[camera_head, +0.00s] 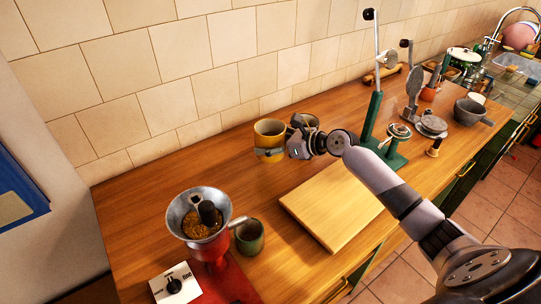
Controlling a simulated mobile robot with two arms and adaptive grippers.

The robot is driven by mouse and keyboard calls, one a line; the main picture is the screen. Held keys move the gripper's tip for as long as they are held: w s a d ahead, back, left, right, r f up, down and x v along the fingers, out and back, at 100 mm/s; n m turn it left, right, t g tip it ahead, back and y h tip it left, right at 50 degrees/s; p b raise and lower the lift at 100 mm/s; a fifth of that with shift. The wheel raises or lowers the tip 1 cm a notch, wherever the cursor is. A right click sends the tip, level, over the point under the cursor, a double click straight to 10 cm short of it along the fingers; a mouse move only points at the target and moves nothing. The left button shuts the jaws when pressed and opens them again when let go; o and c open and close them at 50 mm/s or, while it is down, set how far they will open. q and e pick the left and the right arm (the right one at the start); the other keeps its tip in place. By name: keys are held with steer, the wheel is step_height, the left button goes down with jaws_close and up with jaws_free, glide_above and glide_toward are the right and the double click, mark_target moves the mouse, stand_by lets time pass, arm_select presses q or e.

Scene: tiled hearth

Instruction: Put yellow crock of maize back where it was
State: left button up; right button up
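The yellow crock (269,131) stands upright, or very nearly so, toward the back of the wooden counter near the tiled wall. Its inside looks dark and I cannot make out maize in it. My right gripper (270,152) reaches it from the right, with a dark finger lying across the crock's front. The other finger is hidden, so I cannot tell whether the grip is closed or whether the crock rests fully on the counter. My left gripper is not in view.
A red grinder with a metal hopper (183,211) holding golden grain stands front left, beside a green cup (250,237). A pale board (332,207) lies in front of the crock. A green lever press (371,118) stands right. The counter left of the crock is clear.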

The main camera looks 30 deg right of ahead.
steer(key=shift+f, duration=0.55)
step_height(320, 180, down, 3)
steer(key=shift+r, duration=0.15)
steer(key=shift+f+b, duration=0.3)
steer(key=shift+f, duration=0.2)
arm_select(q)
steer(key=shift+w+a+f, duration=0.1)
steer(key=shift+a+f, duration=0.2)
arm_select(e)
steer(key=o, duration=1.6)
steer(key=shift+s+f, duration=0.1)
